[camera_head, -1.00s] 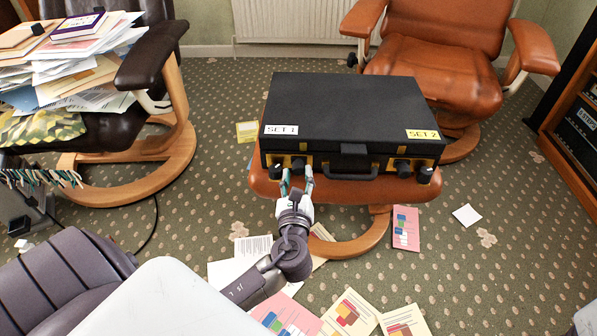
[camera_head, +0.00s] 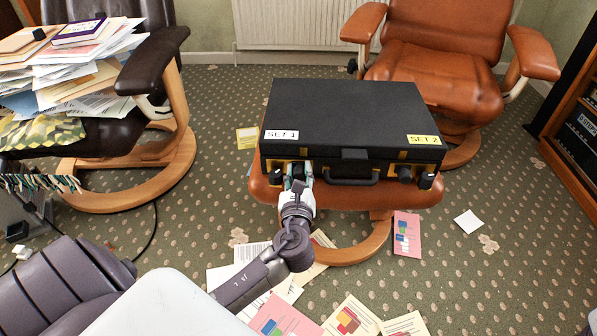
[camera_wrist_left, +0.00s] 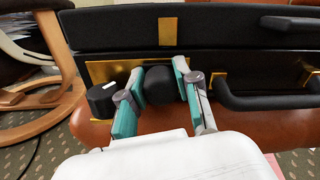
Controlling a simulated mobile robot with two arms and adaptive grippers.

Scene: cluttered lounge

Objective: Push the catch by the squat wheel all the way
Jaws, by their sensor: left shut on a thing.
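A black case (camera_head: 350,115) lies closed on a brown leather footstool (camera_head: 330,196), its handle (camera_head: 352,180) facing me. Its front has a brass plate under the "SET 1" label and another under "SET 2". On the left plate (camera_wrist_left: 112,69) are a round black wheel (camera_wrist_left: 103,100) with a white mark and, right of it, a dark block-like catch (camera_wrist_left: 158,85). My left gripper (camera_head: 298,172) has its teal fingers on either side of this catch, shut on it. Two dark knobs (camera_head: 415,176) sit on the right plate; I cannot tell which wheel is squatter. My right gripper is not in view.
Papers and booklets (camera_head: 345,318) lie on the carpet in front of the footstool. A dark chair piled with papers (camera_head: 75,70) stands left, a brown armchair (camera_head: 440,75) behind, and a wooden shelf (camera_head: 570,130) right.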

